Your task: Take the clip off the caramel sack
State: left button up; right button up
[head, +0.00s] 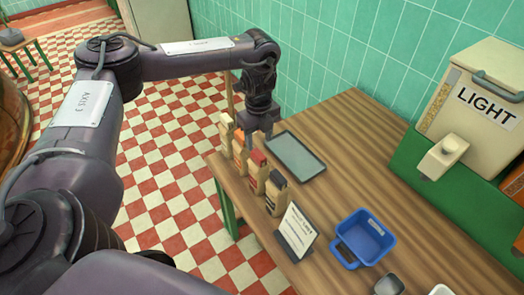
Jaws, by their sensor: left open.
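Small tan sacks stand in a row along the table's left edge, each with a coloured top that may be its clip. They are a pale-topped sack (226,134), an orange-topped sack (239,156), a red-topped sack (258,176) and a black-topped sack (275,198). Their labels are too small to read, so I cannot tell which is the caramel sack. My left gripper (258,128) points down beside the far end of the row, just right of the pale and orange tops. It is open and appears empty. My right gripper is out of view.
A dark grey tray (296,157) lies just right of the sacks. A printed card (297,232) stands in front of them. A blue basket (364,238) and small dishes are nearer. A bin marked LIGHT (480,105) stands at right. The table's middle (350,150) is clear.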

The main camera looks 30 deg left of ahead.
aim_at(259, 153)
pick_arm(q)
jog(key=f+p, duration=0.2)
jog(key=f, duration=0.1)
jog(key=shift+s, duration=0.35)
jog(key=f, duration=0.2)
jog(key=shift+w+f+p, duration=0.3)
jog(key=shift+f+p, duration=0.05)
jog(key=c, duration=1)
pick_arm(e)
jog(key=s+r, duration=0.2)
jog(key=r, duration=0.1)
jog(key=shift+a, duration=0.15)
pick_arm(q)
jog(key=shift+r, duration=0.15)
jog(key=shift+c, duration=0.2)
